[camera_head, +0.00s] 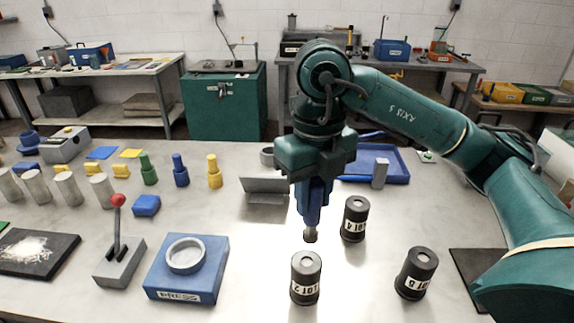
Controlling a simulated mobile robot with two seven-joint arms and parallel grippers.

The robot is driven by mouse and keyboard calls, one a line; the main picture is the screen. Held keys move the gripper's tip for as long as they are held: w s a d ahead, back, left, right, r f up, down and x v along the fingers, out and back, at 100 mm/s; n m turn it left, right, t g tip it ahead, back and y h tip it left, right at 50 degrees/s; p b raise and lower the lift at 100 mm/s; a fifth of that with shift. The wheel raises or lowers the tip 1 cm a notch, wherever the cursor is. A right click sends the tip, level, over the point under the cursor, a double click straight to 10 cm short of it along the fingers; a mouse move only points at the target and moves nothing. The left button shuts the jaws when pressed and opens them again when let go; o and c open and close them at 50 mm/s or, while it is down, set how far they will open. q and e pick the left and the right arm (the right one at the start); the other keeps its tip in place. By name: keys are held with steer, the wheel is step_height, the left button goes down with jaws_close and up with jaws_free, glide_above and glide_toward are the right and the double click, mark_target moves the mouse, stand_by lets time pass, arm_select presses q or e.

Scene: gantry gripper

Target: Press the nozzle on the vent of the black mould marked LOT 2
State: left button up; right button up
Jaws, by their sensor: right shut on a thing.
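My right gripper (314,178) points down over the table and is shut on a blue nozzle (313,205) with a grey metal tip at its lower end. Three black moulds stand upright below and beside it, each with a white LOT label: a front one (306,270), a rear one (355,219) and a right one (416,272). My left gripper is out of view.
A blue PRESS block (205,280) with a ring and a red-knobbed lever (117,200) stand at the left. Blue, yellow and green pieces stand farther back. A blue tray (398,170) lies behind the moulds. A dark mat (462,265) lies at the right, partly behind my arm.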

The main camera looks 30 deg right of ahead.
mark_target(310, 225)
steer(key=shift+w, duration=0.4)
steer(key=shift+f, duration=0.2)
steer(key=shift+f+b, duration=0.35)
steer(key=shift+b, duration=0.15)
steer(key=f+b, duration=0.2)
steer(key=shift+s+f, duration=0.2)
steer(key=shift+f, duration=0.15)
steer(key=shift+f+b, duration=0.7)
steer(key=shift+b, duration=0.1)
steer(key=shift+f+b, duration=0.3)
steer(key=shift+f, duration=0.05)
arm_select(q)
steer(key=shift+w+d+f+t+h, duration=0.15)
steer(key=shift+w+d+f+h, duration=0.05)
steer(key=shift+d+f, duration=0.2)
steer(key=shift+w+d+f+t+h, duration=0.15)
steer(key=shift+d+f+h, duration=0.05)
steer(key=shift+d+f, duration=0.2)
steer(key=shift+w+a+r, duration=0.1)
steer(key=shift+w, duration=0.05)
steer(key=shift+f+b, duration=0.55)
arm_select(e)
steer(key=shift+f, duration=0.6)
